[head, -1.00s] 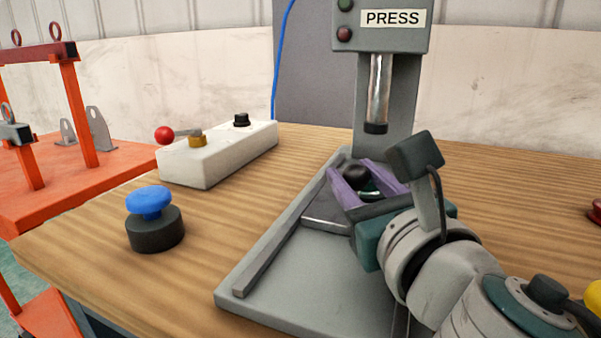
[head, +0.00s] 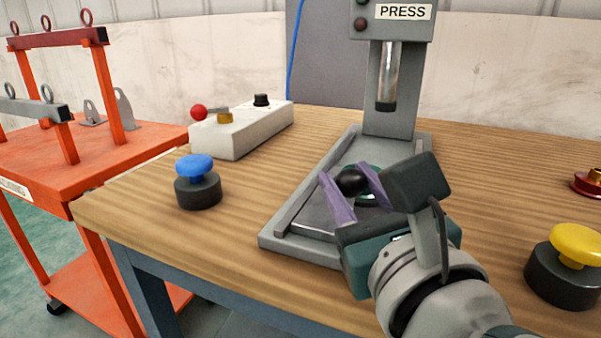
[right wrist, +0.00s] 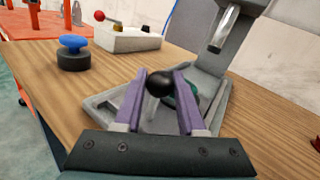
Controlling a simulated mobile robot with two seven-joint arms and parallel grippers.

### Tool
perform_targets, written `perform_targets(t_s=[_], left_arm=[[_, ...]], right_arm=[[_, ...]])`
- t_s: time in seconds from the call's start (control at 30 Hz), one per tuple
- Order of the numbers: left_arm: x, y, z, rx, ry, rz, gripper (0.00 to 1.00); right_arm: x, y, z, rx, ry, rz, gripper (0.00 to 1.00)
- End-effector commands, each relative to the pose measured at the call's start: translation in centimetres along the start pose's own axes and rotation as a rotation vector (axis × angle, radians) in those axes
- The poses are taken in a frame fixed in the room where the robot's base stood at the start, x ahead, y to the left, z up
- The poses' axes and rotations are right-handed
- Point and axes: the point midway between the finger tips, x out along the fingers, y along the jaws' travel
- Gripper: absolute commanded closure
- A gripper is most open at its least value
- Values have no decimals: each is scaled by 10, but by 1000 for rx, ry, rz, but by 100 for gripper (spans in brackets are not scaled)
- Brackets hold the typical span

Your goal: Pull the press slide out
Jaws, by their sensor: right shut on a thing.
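The press slide (head: 312,223) is a grey plate lying between the rails of the press base (head: 276,243), near the base's front edge. Its round black knob (head: 352,180) stands between the purple fingers of my right gripper (head: 346,172), which is shut on it. The right wrist view also shows the knob (right wrist: 160,83) between the fingers (right wrist: 161,72). A teal round part (head: 366,198) lies behind the knob, partly hidden by a finger. The press ram (head: 387,80) hangs above the back of the base, clear of the slide. My left gripper is out of view.
A blue push button (head: 197,180) stands left of the base, a yellow one (head: 568,262) at the right. A white control box (head: 245,132) with a red-knobbed lever is behind. An orange cart (head: 120,152) stands left of the wooden table (head: 150,205).

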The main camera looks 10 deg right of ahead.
Motion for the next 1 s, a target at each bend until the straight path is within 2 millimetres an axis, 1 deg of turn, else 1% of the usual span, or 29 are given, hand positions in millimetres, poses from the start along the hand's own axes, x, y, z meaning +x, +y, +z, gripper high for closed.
perform_targets(t_s=[0.07,0.1,0.3,0.37,0.57,0.67,0.77,1.0], left_arm=[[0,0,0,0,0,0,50],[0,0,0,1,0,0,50],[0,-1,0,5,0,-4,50],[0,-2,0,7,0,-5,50],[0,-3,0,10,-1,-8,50],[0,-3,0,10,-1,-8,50],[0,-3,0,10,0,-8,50],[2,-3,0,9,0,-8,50]], right_arm=[[0,0,0,0,0,0,100],[0,0,0,0,0,0,60],[0,0,0,0,0,0,37],[0,0,0,0,0,0,31],[0,0,0,-1,0,0,31],[-3,0,0,-1,1,0,31],[-14,0,-1,-3,2,0,31],[-62,0,-3,-1,5,1,31]])
